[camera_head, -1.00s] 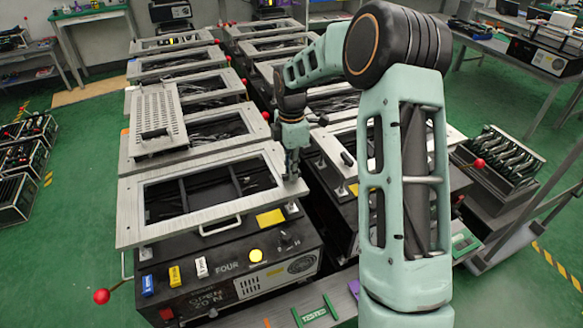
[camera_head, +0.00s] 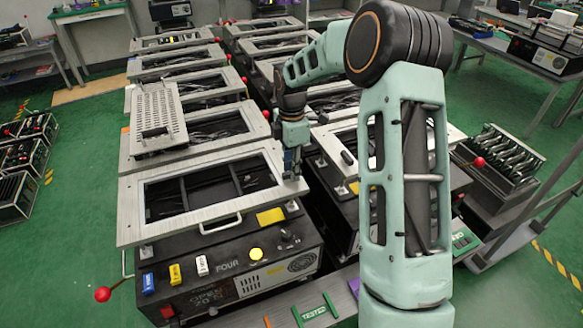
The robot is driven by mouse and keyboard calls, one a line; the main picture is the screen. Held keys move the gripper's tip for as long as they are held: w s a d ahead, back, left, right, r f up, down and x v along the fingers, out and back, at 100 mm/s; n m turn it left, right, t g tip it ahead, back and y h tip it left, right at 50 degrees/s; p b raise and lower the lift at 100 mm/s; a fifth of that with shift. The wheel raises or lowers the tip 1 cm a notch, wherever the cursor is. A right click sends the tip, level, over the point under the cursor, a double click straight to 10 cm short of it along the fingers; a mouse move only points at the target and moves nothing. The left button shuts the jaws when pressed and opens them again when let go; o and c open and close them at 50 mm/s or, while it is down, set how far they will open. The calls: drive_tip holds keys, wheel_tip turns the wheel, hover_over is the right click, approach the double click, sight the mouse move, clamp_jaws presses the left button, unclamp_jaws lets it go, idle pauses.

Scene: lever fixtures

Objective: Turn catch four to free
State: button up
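The fixture marked FOUR (camera_head: 228,266) stands in the front, with a metal frame lid (camera_head: 135,215) on top and a dark opening in the lid. A lever with a red ball (camera_head: 102,294) sticks out at its left side. My gripper (camera_head: 291,176) is at the right edge of this lid, pointing down. Its fingertips are small and dark here, so I cannot tell whether they are open or shut. Whatever part of the catch lies under the fingers is hidden by them.
More framed fixtures stand in two rows behind, one with a perforated plate (camera_head: 158,113). A red-ball lever (camera_head: 478,162) stands out at the right, near a rack (camera_head: 505,152). Green floor (camera_head: 70,215) lies open at the left.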

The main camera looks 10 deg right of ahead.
wheel_tip(320, 180, up, 12)
idle(0.6)
